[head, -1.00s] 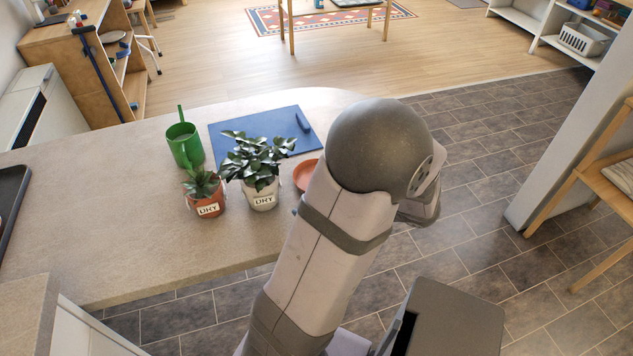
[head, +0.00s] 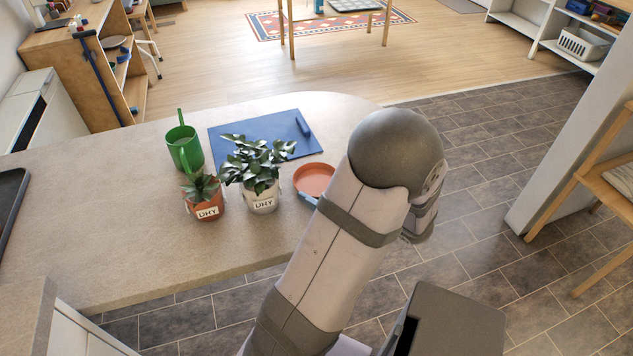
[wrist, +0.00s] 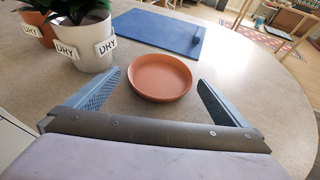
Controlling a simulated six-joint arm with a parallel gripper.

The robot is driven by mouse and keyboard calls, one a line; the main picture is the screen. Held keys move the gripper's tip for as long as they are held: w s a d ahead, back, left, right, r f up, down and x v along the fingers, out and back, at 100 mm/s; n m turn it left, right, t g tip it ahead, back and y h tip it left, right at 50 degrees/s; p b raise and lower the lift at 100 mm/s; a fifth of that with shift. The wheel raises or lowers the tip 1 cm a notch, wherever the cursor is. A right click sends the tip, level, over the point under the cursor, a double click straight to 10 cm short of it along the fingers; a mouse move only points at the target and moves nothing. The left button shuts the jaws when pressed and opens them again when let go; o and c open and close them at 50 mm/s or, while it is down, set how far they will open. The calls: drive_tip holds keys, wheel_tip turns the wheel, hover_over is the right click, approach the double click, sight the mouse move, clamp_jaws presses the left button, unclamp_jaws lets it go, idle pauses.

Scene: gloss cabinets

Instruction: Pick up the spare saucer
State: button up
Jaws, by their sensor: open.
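The spare saucer (head: 314,178) is a shallow round terracotta dish on the countertop, right of the white plant pot. In the wrist view the saucer (wrist: 160,77) lies flat just beyond and between my fingertips. My gripper (wrist: 158,85) is open and empty, with one blue finger on each side of the saucer's near part. In the head view my arm hides most of the gripper; only a bit of blue finger shows at the saucer's near edge.
A white pot (head: 262,196) with a leafy plant and a terracotta pot (head: 207,208), both labelled DRY, stand left of the saucer. A green watering can (head: 184,148) is behind them. A blue mat (head: 262,130) lies behind the saucer. The counter's rounded edge is at right.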

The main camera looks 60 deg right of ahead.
sight(321, 187)
drive_tip(key=shift+x, duration=2.15)
drive_tip(key=shift+s+f, duration=0.1)
drive_tip(key=c, duration=0.9)
wheel_tip(321, 187, up, 10)
drive_tip(key=p, duration=0.1)
drive_tip(key=w+d+n+y+b, duration=0.1)
drive_tip(key=w+d, duration=0.3)
drive_tip(key=w, duration=0.8)
drive_tip(key=w+d, duration=0.4)
drive_tip(key=w, duration=0.7)
drive_tip(key=shift+t, duration=0.3)
drive_tip(key=shift+w+f+b, duration=0.1)
drive_tip(key=shift+f+b, duration=0.25)
drive_tip(key=shift+f, duration=2.4)
